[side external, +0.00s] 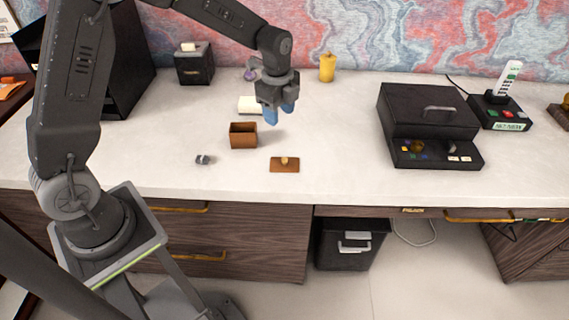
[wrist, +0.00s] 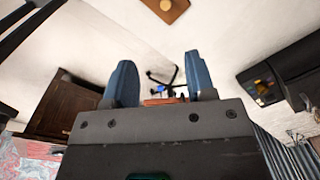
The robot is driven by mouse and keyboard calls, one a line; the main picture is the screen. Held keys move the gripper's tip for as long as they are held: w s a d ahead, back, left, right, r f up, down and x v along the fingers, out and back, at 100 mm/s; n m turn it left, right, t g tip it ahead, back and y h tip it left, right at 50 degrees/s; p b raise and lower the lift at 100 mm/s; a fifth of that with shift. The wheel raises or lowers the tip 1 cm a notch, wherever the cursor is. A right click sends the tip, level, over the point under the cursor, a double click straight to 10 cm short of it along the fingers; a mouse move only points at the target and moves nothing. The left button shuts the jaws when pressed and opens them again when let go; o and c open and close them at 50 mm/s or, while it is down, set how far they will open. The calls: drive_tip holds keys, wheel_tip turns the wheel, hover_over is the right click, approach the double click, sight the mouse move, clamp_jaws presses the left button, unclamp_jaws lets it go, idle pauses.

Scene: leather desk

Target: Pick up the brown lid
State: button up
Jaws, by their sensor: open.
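The brown lid (side external: 284,165) lies flat on the white desk top, with a small gold knob on it. In the wrist view the lid (wrist: 166,9) is at the top edge, partly cut off, beyond the fingers. My gripper (side external: 280,112) is above the desk, behind the lid in the side view and apart from it. Its two blue fingers stand apart with a gap between them (wrist: 157,62), and it holds nothing. A small open brown box (side external: 243,138) stands to the left of the lid, below and left of the gripper.
A small grey object (side external: 203,160) lies left of the lid. A white item (side external: 250,104) lies behind the box. A yellow bottle (side external: 327,67) stands at the back. A black case (side external: 430,108) is on the right. The desk around the lid is clear; its front edge is near.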

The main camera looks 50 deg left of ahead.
drive_tip(key=m, duration=0.1)
hover_over(285, 159)
drive_tip(key=f, duration=1)
drive_tip(key=shift+s+a+f, duration=0.25)
drive_tip(key=shift+a+f, duration=0.05)
drive_tip(key=shift+f, duration=0.05)
drive_tip(key=shift+w+d+f, duration=0.1)
drive_tip(key=shift+d+f, duration=0.05)
drive_tip(key=shift+f, duration=1.4)
drive_tip(key=shift+w+d+f, duration=0.1)
drive_tip(key=shift+f, duration=1.45)
clamp_jaws()
drive_tip(key=shift+r, duration=0.1)
